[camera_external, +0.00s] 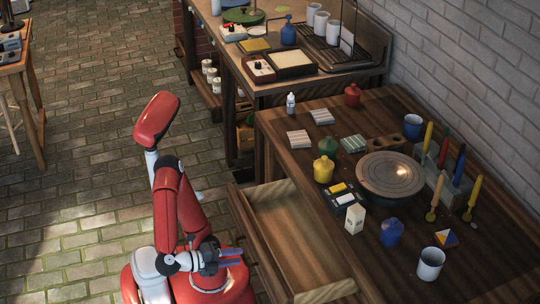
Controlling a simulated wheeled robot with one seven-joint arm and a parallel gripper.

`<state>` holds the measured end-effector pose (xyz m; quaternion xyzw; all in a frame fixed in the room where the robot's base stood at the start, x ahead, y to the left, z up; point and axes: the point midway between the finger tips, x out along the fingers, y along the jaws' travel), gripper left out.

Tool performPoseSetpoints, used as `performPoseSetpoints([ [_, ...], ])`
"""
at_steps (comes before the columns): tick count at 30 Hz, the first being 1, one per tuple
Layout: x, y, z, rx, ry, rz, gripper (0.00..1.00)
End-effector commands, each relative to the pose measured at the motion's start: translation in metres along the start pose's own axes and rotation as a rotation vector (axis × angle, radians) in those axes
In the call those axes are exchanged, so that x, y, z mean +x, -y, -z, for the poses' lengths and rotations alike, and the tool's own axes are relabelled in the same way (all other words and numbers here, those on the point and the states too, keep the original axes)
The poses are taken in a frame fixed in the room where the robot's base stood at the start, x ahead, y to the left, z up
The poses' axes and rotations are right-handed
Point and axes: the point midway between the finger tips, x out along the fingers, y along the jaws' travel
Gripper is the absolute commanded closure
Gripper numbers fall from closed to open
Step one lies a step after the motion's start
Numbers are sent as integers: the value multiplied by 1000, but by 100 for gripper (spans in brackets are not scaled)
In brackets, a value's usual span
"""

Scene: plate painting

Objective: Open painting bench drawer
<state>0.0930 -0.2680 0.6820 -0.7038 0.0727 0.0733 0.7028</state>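The wooden painting bench (440,260) fills the right side of the external view. Its drawer (290,240) is pulled out toward my base, and its bare wooden inside shows. No objects show inside it. My gripper (239,257) is low, just left of the drawer's front panel (250,232), with its fingers pointing right toward it. The fingertips look close to the panel, but I cannot tell whether they touch it. The drawer's handle is not visible. The fingers are too small to tell whether they are open or shut.
A second table (300,85) stands behind. The brick floor (80,170) at the left is clear.

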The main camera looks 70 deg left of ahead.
Motion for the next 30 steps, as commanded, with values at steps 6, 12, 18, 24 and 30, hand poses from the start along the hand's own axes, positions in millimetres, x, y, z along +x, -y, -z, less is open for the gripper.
performPoseSetpoints([
  [6,-39,0,1,0,-1,-3,68],
  [12,-56,0,0,0,1,-2,68],
  [18,-60,0,0,0,1,-2,68],
  [24,-58,0,0,0,0,-1,68],
  [30,-42,0,-1,-1,1,1,68],
])
